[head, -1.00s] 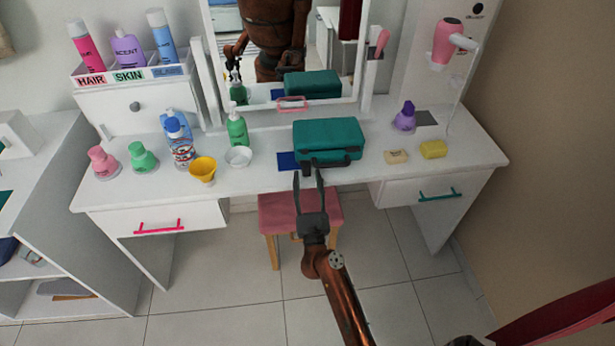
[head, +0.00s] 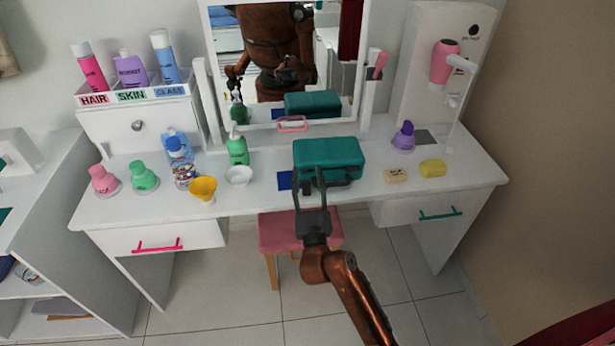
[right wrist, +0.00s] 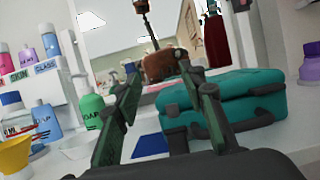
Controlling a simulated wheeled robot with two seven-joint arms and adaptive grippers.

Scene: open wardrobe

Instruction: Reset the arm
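My right gripper (head: 312,184) is in front of the teal case (head: 328,154) on the white dressing table. Its two fingers are spread apart with nothing held between them. In the right wrist view, the open fingers (right wrist: 165,95) show with the teal case (right wrist: 235,105) and its dark handle close behind and to the right. Whether a finger touches the case cannot be told. My right arm reaches in from the lower right. My left gripper is not directly in view.
A blue card (head: 284,180), green pump bottle (head: 237,150), white bowl (head: 239,176) and yellow cup (head: 203,190) lie left of the case. Soaps (head: 432,168) and a purple bottle (head: 404,138) are right. A pink stool (head: 300,232) stands below. A mirror (head: 285,70) rises behind.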

